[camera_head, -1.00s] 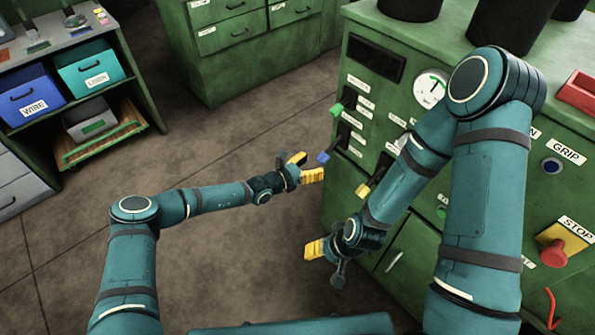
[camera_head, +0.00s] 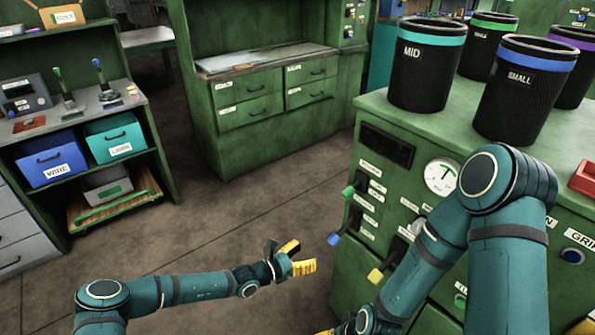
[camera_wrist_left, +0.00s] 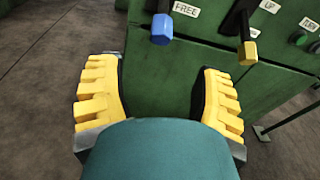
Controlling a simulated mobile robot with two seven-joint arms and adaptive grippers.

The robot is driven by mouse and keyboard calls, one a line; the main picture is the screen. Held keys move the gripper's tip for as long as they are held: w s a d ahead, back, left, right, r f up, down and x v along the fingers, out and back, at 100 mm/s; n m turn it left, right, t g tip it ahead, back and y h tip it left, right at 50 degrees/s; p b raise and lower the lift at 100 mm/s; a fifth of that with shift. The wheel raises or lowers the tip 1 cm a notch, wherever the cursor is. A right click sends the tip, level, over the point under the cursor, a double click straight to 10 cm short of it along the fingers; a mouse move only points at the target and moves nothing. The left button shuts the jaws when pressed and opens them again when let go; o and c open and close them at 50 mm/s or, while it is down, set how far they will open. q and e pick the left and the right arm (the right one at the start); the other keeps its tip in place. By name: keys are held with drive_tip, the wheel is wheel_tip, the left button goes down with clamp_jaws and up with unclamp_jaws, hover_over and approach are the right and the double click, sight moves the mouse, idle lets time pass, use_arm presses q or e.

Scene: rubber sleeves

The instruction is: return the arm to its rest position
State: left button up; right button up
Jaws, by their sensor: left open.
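My left gripper (camera_head: 296,259) has yellow ribbed fingers and shows in the lower middle of the head view, over bare floor and to the left of the green machine (camera_head: 345,262). In the left wrist view the left gripper (camera_wrist_left: 160,100) has its fingers wide apart with nothing seen between them. The machine's front and a blue-tipped lever (camera_wrist_left: 162,30) are beyond it. My right arm bends down in front of the machine in the head view. Only a bit of yellow of the right gripper (camera_head: 325,332) shows at the bottom edge, so its jaws are hidden.
A yellow-tipped lever (camera_wrist_left: 247,52) sticks out of the machine. Black bins, one labelled MID (camera_head: 426,75), stand on its top. A shelf with a blue WIRE box (camera_head: 52,165) is at the left. The floor (camera_head: 225,225) between is clear.

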use_arm(q)
drive_tip(key=s+d+f+m+g+y, duration=0.2)
drive_tip(key=s+f+m+g+y, duration=0.15)
drive_tip(key=s+m+g, duration=0.7)
drive_tip(key=s+a+m+t+y, duration=0.2)
drive_tip(key=s+a+m+y, duration=0.4)
drive_tip(key=s+a+m, duration=0.4)
drive_tip(key=s+a, duration=0.3)
drive_tip(key=s, duration=0.1)
drive_tip(key=shift+f+t, duration=0.35)
drive_tip(key=a+r+m, duration=0.1)
drive_tip(key=s+a+r+m+y, duration=0.1)
drive_tip(key=a+r+m+t, duration=0.1)
drive_tip(key=shift+s+a, duration=0.15)
drive_tip(key=shift+s, duration=0.15)
drive_tip(key=shift+c, duration=0.2)
